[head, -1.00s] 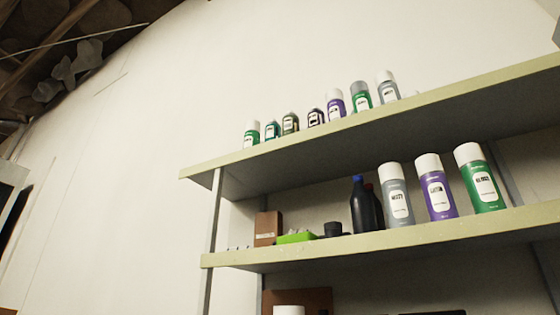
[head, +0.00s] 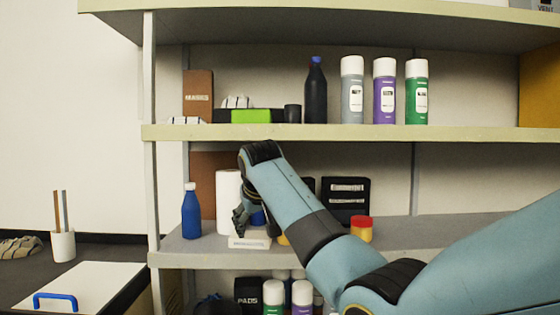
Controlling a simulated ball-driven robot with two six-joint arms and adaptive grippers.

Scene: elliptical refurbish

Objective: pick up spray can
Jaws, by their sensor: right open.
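Three spray cans with white caps stand upright in a row on the upper shelf: a grey can (head: 352,92), a purple can (head: 384,92) and a green can (head: 416,93). Below, a green-bodied can (head: 273,296) and a purple-bodied can (head: 302,296) show at the bottom edge, partly cut off. My right gripper (head: 240,222) is open, small and dark, pointing down at the middle shelf, below and left of the upper cans. It appears in front of a white roll and above a small white box; contact cannot be told. My left gripper is out of view.
The middle shelf (head: 200,246) holds a blue bottle (head: 191,212), the white roll (head: 229,196), the white box (head: 250,241), a black case (head: 345,195) and a red-lidded jar (head: 362,229). A dark bottle (head: 316,92) stands beside the grey can. The middle shelf's right side looks clear.

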